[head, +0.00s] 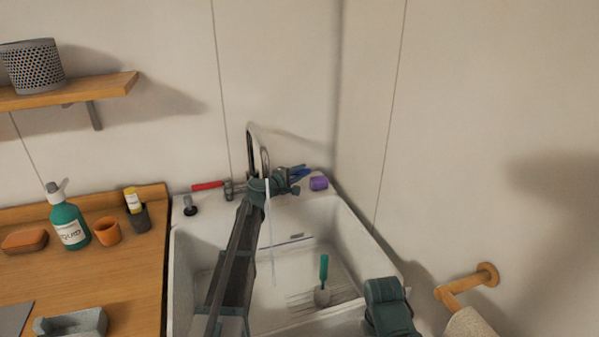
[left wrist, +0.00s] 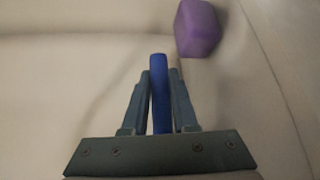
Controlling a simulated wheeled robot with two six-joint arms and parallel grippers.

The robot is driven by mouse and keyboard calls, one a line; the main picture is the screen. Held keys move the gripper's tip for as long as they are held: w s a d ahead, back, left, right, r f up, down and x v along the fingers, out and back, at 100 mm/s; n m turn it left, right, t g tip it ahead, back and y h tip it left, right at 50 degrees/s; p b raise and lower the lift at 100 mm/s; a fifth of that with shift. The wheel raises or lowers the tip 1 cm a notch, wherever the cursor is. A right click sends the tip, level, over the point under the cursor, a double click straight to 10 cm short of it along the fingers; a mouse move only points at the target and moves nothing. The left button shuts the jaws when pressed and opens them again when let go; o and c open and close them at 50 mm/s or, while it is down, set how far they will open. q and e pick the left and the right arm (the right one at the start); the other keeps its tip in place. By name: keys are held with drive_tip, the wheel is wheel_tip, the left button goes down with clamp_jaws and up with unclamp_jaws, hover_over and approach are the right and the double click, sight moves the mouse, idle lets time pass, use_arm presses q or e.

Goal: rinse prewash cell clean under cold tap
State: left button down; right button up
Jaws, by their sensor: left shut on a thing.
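My left gripper (head: 292,183) is at the tap behind the sink, shut on the blue tap handle (head: 301,173). In the left wrist view the blue handle (left wrist: 159,95) stands between the two fingers. The curved metal tap spout (head: 256,140) rises behind my left arm. A thin pale stream of water (head: 270,240) falls from it into the white sink basin (head: 350,240). Faint streaks show on the basin floor, partly hidden by my left arm. Part of my right arm shows at the bottom right; its fingers do not show.
A red handle (head: 207,186) is left of the tap. A purple block (head: 318,183) is just right of the blue handle. A green-handled brush (head: 323,270) is in the basin. A green bottle (head: 68,220) and an orange cup (head: 106,231) stand on the left counter.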

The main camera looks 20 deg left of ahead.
use_arm(q)
drive_tip(key=shift+s+d+m+g+h, duration=0.15)
drive_tip(key=shift+s+m+g+h, duration=0.7)
drive_tip(key=shift+m+h, duration=0.4)
drive_tip(key=shift+s+d+m+g+h, duration=0.15)
drive_tip(key=shift+s+m+g+h, duration=0.8)
drive_tip(key=shift+h, duration=0.5)
drive_tip(key=shift+w, duration=0.25)
drive_tip(key=c, duration=0.7)
unclamp_jaws()
drive_tip(key=p+v, duration=0.2)
drive_tip(key=v, duration=1.1)
drive_tip(key=shift+s+a+f, duration=0.1)
drive_tip(key=shift+s+a, duration=0.2)
